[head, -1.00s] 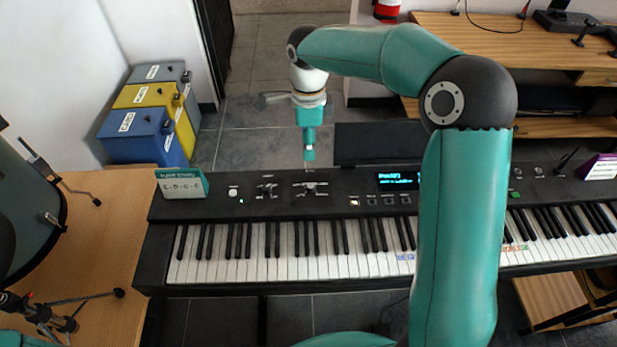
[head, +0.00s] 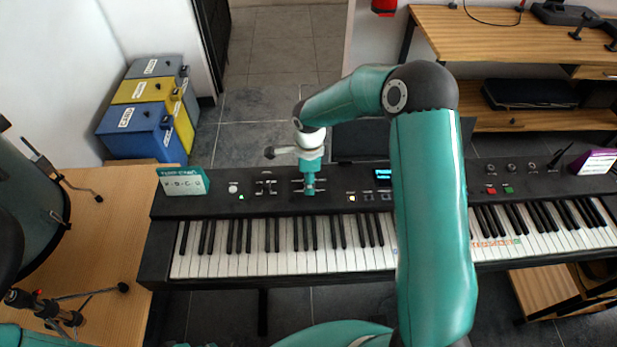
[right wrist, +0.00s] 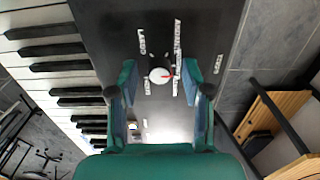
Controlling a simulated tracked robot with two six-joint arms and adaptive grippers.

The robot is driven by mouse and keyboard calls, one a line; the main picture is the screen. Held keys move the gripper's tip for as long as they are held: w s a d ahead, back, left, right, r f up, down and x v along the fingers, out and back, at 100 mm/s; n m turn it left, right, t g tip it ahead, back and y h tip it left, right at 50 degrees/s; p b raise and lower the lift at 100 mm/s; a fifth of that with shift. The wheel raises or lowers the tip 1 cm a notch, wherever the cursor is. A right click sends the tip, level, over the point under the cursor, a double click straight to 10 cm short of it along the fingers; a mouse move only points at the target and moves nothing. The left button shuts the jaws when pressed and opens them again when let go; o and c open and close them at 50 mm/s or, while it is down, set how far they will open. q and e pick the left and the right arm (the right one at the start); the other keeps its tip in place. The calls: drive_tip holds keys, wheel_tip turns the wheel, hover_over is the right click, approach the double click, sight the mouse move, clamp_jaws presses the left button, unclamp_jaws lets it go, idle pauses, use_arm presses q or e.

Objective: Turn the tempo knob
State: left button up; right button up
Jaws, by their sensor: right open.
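The tempo knob (right wrist: 160,75) is a small white dial with a red pointer on the keyboard's black panel. In the right wrist view its pointer is turned toward the right, and small white labels stand around it. My right gripper (right wrist: 158,93) is open, with one finger on each side of the knob in that view; I cannot tell whether they touch it. In the head view the right gripper (head: 309,191) points down over the panel and hides the knob. My left gripper is not in view.
The keyboard (head: 300,246) has white and black keys in front of the panel. A lit display (head: 383,174) is right of the gripper, partly behind my arm.

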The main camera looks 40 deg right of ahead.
clamp_jaws()
idle(0.3)
drive_tip(key=n+b, duration=0.2)
drive_tip(key=b, duration=0.1)
drive_tip(key=shift+f, duration=0.15)
drive_tip(key=n+b, duration=0.2)
drive_tip(key=n, duration=0.1)
drive_tip(key=n+b, duration=0.2)
drive_tip(key=n, duration=0.1)
drive_tip(key=shift+n, duration=0.3)
drive_tip(key=shift+r+n+b, duration=0.25)
drive_tip(key=shift+n+b, duration=0.35)
drive_tip(key=shift+n, duration=1)
